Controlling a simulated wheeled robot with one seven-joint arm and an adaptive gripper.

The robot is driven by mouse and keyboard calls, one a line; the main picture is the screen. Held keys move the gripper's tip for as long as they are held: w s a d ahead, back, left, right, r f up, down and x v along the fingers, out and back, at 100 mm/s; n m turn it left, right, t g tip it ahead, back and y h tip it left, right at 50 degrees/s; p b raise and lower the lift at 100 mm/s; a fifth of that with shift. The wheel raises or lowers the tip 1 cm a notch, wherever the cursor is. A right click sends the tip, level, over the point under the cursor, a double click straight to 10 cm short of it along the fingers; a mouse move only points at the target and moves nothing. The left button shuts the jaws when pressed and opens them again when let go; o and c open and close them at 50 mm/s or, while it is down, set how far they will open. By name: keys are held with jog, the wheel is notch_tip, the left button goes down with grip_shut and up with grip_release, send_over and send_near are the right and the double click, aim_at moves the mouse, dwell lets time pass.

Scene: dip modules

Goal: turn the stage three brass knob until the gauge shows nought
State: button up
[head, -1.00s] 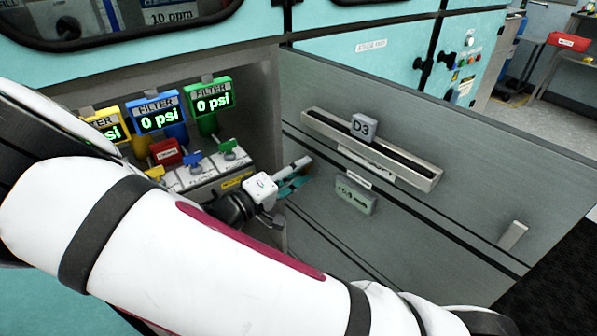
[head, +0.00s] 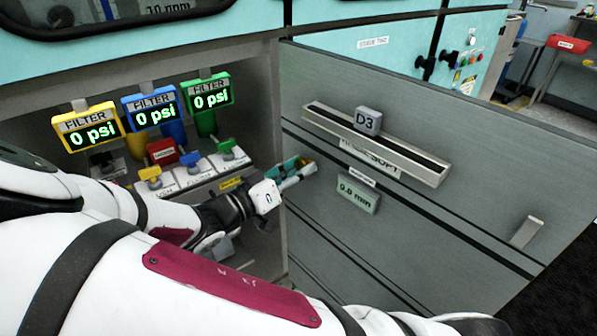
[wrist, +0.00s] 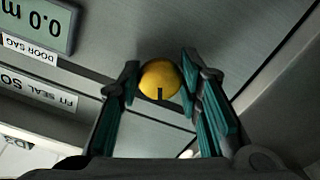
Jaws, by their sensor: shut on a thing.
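The brass knob (wrist: 160,80) is round and yellow with a dark mark at its lower edge, on the grey door panel. My gripper (wrist: 161,82) has its teal fingers shut on it from both sides. In the head view my gripper (head: 300,168) is at the left part of the door, where a small bit of the knob (head: 310,168) shows. The gauge (head: 358,194) is a pale green display on the door and reads 0.0 mm. It also shows upside down in the wrist view (wrist: 40,22), partly cut off, above a DOOR SAG label.
A long slotted bar (head: 420,170) with a D3 tag (head: 367,119) is mounted on the door above the gauge. Yellow, blue and green filter displays (head: 150,107) all read 0 psi in the recess at left. A small handle (head: 526,232) sits at the door's right.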

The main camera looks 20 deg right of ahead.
jog(key=shift+s+f+m, duration=0.1)
jog(key=shift+f+m, duration=0.1)
jog(key=shift+m, duration=0.3)
jog(key=o, duration=1.1)
jog(key=shift+r, duration=0.1)
jog(key=v, duration=1.2)
